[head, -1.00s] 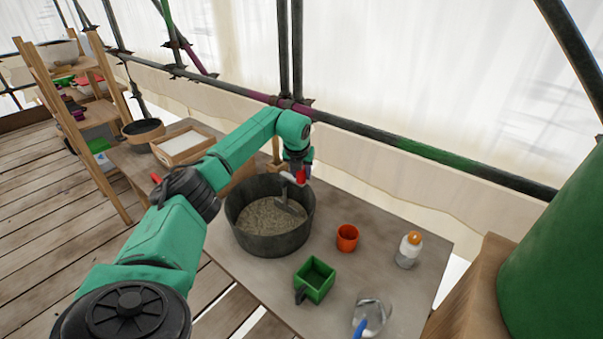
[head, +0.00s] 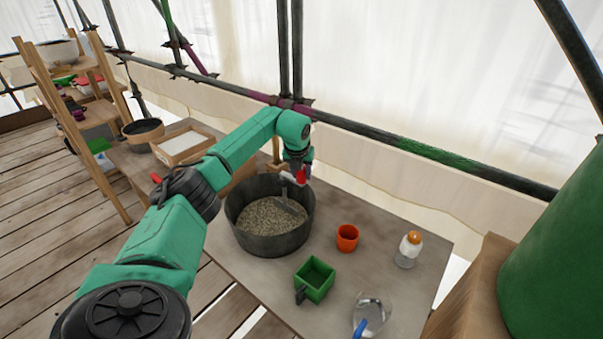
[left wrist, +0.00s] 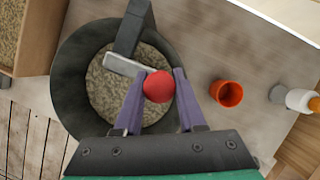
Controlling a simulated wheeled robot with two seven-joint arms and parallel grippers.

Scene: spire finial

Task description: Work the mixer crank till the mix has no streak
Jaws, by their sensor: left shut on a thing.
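A dark round mixing tub (head: 268,247) stands on the wooden table. It holds a grainy grey-beige mix (head: 262,218) with an even colour; I see no clear streak in the part that shows. The crank has a red knob (left wrist: 159,87) and a pale metal arm (left wrist: 124,64) above the tub. My left gripper (left wrist: 156,92) is shut on the red knob, with one purple finger on each side. In the head view my left gripper (head: 301,170) is at the tub's back right rim. My right gripper is not in view.
An orange cup (head: 347,238), a green square container (head: 314,279), a clear scoop with a blue handle (head: 371,315) and an orange-capped bottle (head: 409,250) stand right of the tub. A wooden tray (head: 182,147) and dark pan (head: 143,131) are behind left. Scaffold rails run behind.

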